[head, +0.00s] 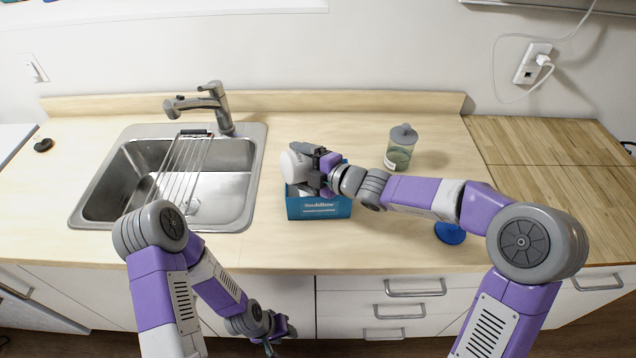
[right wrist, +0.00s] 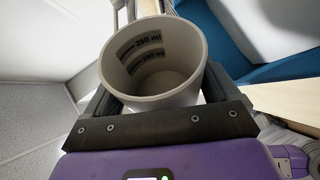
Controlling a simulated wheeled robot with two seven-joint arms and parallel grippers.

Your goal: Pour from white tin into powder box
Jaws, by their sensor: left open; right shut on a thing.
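The white tin (head: 292,165) is held by my right gripper (head: 318,167) over the blue powder box (head: 320,209) on the counter. The tin looks tipped well over in the head view. In the right wrist view the tin (right wrist: 155,65) sits between the fingers; its inside shows dark volume marks, and I see no contents on its bare grey bottom. The blue box also shows at the upper right of that view (right wrist: 245,30). The inside of the box is mostly hidden by the tin and gripper. My left gripper (head: 272,340) is open and empty, low in front of the drawers.
A steel sink (head: 225,190) with a wire rack (head: 180,165) and a tap (head: 215,105) is on the left. A blue disc (head: 450,233) lies near the front edge, partly under that arm in view.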

